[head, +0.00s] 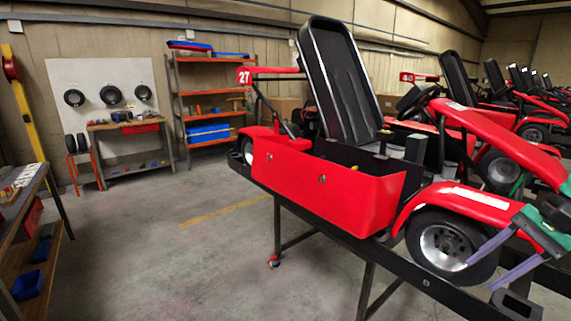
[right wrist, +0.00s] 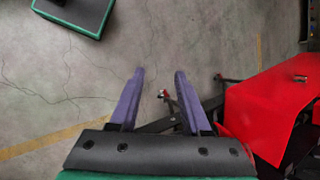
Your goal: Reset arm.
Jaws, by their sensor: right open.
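My right gripper (head: 490,262) shows at the right edge of the head view, beside the front wheel of a red kart (head: 330,190). Its two purple fingers are apart with nothing between them. In the right wrist view the same gripper (right wrist: 160,75) is open over bare concrete floor. The kart's red side panel (right wrist: 265,105) is to the right of the fingers there, and I see no contact with them. My left gripper is not in view.
The kart rests on a black stand (head: 300,213) with legs and casters. More karts (head: 505,110) line the right. A workbench (head: 30,200) stands at the left edge. Shelves (head: 210,95) and a bench (head: 130,130) are at the back wall. The floor (head: 190,255) between is clear.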

